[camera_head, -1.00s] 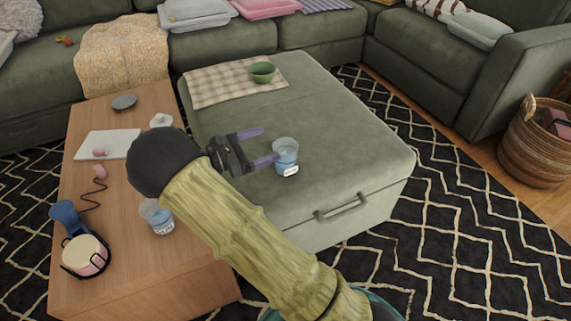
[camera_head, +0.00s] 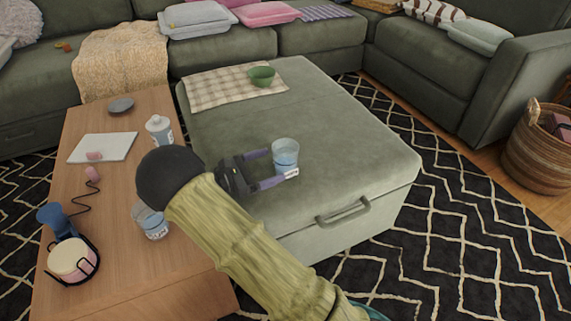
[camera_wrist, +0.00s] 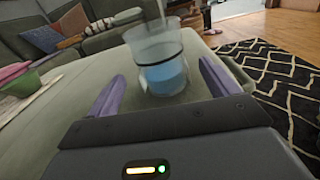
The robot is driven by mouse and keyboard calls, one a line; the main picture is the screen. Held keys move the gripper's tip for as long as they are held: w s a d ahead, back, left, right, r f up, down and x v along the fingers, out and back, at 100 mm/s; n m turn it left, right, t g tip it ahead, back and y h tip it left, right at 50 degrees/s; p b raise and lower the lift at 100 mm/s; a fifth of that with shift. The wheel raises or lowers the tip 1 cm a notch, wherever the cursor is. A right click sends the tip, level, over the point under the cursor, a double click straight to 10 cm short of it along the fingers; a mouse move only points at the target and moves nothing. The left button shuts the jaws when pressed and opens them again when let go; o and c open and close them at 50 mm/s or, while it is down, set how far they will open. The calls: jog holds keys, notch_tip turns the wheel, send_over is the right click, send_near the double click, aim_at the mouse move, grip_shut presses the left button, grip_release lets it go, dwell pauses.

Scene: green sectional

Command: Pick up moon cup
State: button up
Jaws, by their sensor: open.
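A clear cup with a blue lower part (camera_head: 287,148) stands upright on the green ottoman (camera_head: 345,130). I cannot make out a moon on it. My gripper (camera_head: 282,165) is open, its two purple fingers reaching to the cup at its near side. In the wrist view the cup (camera_wrist: 160,62) appears between the open fingers (camera_wrist: 162,78), with room on both sides. I cannot tell whether a finger touches it. A second clear cup with a label (camera_head: 152,222) stands on the wooden table, partly hidden by my arm.
A green bowl (camera_head: 262,75) sits on a checked cloth (camera_head: 215,90) at the ottoman's far side. The ottoman's right side is clear.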

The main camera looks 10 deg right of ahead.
aim_at(275, 164)
jog(key=b+x, duration=0.3)
jog(key=x, duration=0.2)
jog(key=shift+d+f, duration=0.1)
jog(key=shift+d, duration=0.2)
jog(key=shift+w+d, duration=0.1)
jog(key=shift+d, duration=0.25)
jog(key=shift+r, duration=0.2)
jog(key=c, duration=1.1)
